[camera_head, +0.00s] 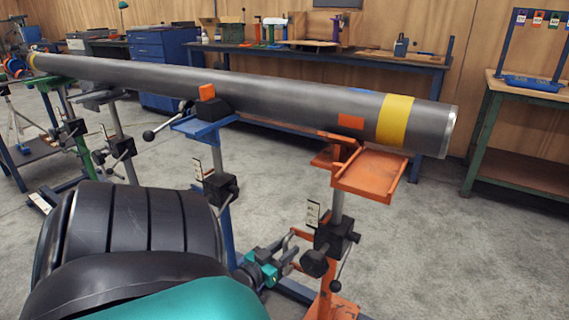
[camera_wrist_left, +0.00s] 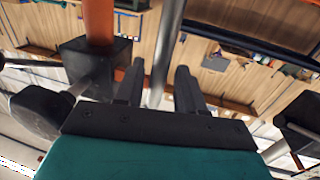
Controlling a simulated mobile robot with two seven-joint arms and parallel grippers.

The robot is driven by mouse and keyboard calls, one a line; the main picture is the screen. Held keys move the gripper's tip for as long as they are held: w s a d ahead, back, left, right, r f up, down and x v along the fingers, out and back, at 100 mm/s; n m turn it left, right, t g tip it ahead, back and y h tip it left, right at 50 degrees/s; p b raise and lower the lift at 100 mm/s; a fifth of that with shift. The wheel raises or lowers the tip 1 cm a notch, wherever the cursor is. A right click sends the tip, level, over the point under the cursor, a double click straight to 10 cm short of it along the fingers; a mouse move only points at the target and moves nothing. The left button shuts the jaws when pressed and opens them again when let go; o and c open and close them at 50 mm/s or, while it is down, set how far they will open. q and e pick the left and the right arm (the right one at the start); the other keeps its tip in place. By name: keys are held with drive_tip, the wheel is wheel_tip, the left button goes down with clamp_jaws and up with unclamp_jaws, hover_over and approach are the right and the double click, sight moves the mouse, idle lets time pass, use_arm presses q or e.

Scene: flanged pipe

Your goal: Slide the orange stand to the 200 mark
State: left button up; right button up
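The orange stand (camera_head: 370,172) is upright under the near right end of the grey pipe (camera_head: 270,92), with an orange tray top, a grey post and a black clamp block. My left gripper (camera_head: 290,254) is low, just left of the stand's post, beside a bent orange bar. In the left wrist view, its two dark fingers (camera_wrist_left: 158,82) are apart. A grey bar (camera_wrist_left: 168,40) shows between them; I cannot tell whether it touches them. The black block (camera_wrist_left: 95,62) with an orange post is left of the fingers. No 200 mark is readable. My right gripper is not in view.
A blue stand (camera_head: 202,127), a grey stand and a green stand (camera_head: 66,110) stand along the pipe to the left. A blue workbench (camera_head: 420,62) is behind, and a green-legged table (camera_head: 525,170) is at right. The floor right of the orange stand is clear.

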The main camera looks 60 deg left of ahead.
use_arm(q)
drive_tip(key=p+v, duration=0.3)
drive_tip(key=v, duration=1)
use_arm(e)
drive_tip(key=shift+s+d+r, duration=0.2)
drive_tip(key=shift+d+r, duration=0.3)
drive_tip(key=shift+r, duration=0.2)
use_arm(q)
drive_tip(key=shift+w, duration=0.1)
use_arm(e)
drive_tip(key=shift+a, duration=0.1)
